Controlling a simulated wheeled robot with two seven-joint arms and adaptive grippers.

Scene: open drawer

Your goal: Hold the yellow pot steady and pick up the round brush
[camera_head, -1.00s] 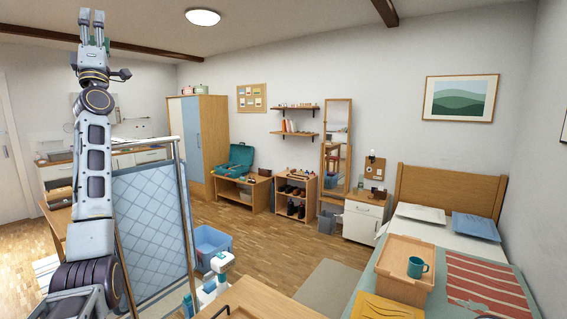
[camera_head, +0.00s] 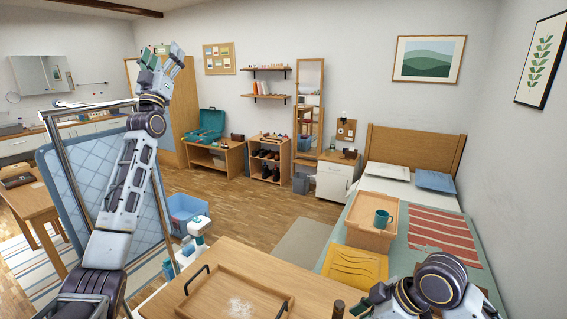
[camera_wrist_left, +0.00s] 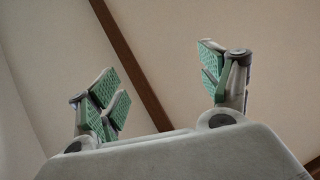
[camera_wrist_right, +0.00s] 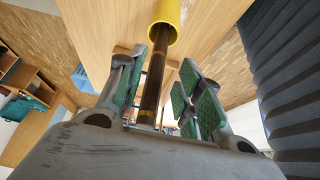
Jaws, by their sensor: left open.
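The yellow pot (camera_wrist_right: 168,14) shows at the top of the right wrist view, cut off by the frame edge, its rim towards me. A dark brown rod with yellow bands (camera_wrist_right: 153,75) reaches from the pot to between my right gripper's fingers (camera_wrist_right: 168,88). I see no bristles, so I cannot tell if it is the round brush. The fingers are partly together around the rod; whether they grip it is unclear. In the head view a brown upright stick end (camera_head: 337,308) shows at the bottom edge. My left gripper (camera_head: 161,58) is raised, open and empty, away from the table.
A wooden tray with black handles (camera_head: 238,299) lies on the wooden table (camera_head: 318,286) in front. The bed at right bears a box with a teal mug (camera_head: 382,218).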

